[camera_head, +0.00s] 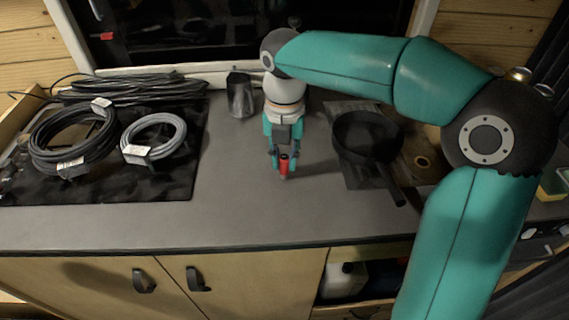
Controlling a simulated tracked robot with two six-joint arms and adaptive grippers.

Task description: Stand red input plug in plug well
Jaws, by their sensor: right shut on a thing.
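The red input plug (284,168) is a small red cylinder with a dark top, roughly upright over the grey counter. My right gripper (282,155) points down and is shut on the plug, with a finger on each side. I cannot tell whether the plug's lower end touches the counter. A small round ring with a dark centre (422,161) lies to the right, beyond the pan; it may be the plug well, but I cannot tell for sure. My left gripper is not in view.
A black pan (368,137) stands right of the gripper, its handle towards the front edge. A metal jug (240,97) stands behind left. Coiled black cable (72,138) and grey cable (153,135) lie on the dark hob (120,188). The counter (235,195) is clear in the middle.

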